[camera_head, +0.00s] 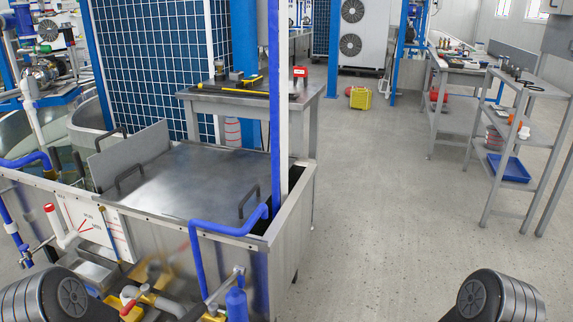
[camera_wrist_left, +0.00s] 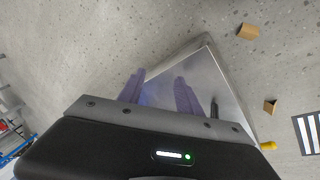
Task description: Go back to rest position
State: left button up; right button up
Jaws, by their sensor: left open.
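My left gripper (camera_wrist_left: 158,92) shows in the left wrist view with its two purple fingers apart and nothing between them. Beyond the fingers is a shiny metal surface (camera_wrist_left: 212,85) above the speckled floor. In the head view only dark, ribbed rounded parts of my arms show at the bottom left and bottom right. Neither gripper shows in the head view, and my right gripper is in no view.
A steel tank (camera_head: 200,185) with blue pipes (camera_head: 230,229) stands close on the left. A metal workbench (camera_head: 248,102) is behind it. Shelved tables (camera_head: 508,130) stand at the right. The grey floor (camera_head: 375,190) between is clear. Small brown blocks (camera_wrist_left: 249,31) lie on the floor.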

pick_arm(q)
jog(key=s+d+f+m+g+h, duration=0.1)
jog(key=s+d, duration=0.2)
jog(key=s, duration=0.3)
jog(key=s+d+m+g, duration=0.1)
jog(key=s+d, duration=0.2)
jog(key=s, duration=0.2)
notch_tip(320, 180, up, 27)
jog(key=s+d+p, duration=0.2)
jog(key=p, duration=2.5)
jog(key=shift+s+d, duration=0.2)
jog(key=shift+d, duration=0.05)
